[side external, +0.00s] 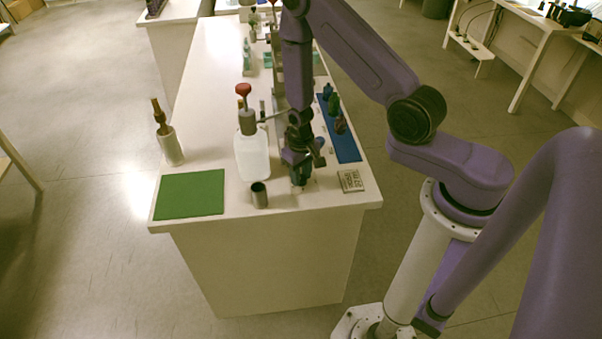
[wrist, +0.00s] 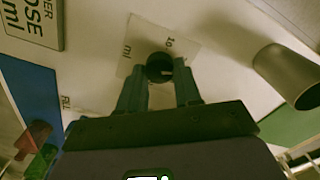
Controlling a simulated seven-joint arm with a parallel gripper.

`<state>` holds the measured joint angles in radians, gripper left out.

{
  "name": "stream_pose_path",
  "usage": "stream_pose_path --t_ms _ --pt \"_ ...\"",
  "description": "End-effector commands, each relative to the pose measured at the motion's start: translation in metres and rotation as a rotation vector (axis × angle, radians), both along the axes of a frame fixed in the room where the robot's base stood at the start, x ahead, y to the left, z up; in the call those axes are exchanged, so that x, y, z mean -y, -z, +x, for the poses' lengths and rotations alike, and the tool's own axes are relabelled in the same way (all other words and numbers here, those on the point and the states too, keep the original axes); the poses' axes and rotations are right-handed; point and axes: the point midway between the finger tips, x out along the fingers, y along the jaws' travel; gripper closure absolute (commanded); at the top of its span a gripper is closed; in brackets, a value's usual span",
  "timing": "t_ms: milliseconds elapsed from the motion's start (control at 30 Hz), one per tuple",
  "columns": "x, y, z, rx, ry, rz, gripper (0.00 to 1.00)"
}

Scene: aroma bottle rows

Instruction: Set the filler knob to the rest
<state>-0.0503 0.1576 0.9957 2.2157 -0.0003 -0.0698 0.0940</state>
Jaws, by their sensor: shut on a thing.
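The filler knob (wrist: 160,68) is a dark round knob on a pale square plate (wrist: 143,45) in the wrist view. The plate carries "10" and "ml" marks. My gripper (wrist: 160,86) is shut on the knob, one finger on each side. In the side view my gripper (side external: 300,172) points down at the bench's near end and hides most of the knob. A light mark shows on the knob's face, but I cannot tell which setting it points to. Small lettering (wrist: 66,102) left of the fingers is too partial to read.
A metal cup (side external: 259,194) stands left of my gripper, with a white jug (side external: 252,155) behind it. A green mat (side external: 190,195) lies at the left. A blue mat (side external: 348,149) with small bottles and a dose sign (side external: 350,181) are at the right.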

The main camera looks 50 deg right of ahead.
Motion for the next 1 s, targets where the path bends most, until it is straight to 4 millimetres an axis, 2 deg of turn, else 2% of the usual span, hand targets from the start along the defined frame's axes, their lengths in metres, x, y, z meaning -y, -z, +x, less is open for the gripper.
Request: stream_pose_path --t_ms 300,833,867,900,933,1000 --pt "-0.0003 -0.0006 0.0002 0.000 -0.116 0.000 0.97" --pt "-0.0003 -0.0007 0.0003 0.000 -0.136 0.000 0.97" --pt "-0.0003 -0.0007 0.0003 0.000 -0.136 0.000 0.60" --pt "-0.0002 -0.0007 0.0004 0.001 -0.136 0.000 0.47" --pt "-0.0002 -0.0007 0.0004 0.001 -0.136 0.000 0.41" --pt "-0.0003 -0.0005 0.0003 0.000 -0.136 0.000 0.41"
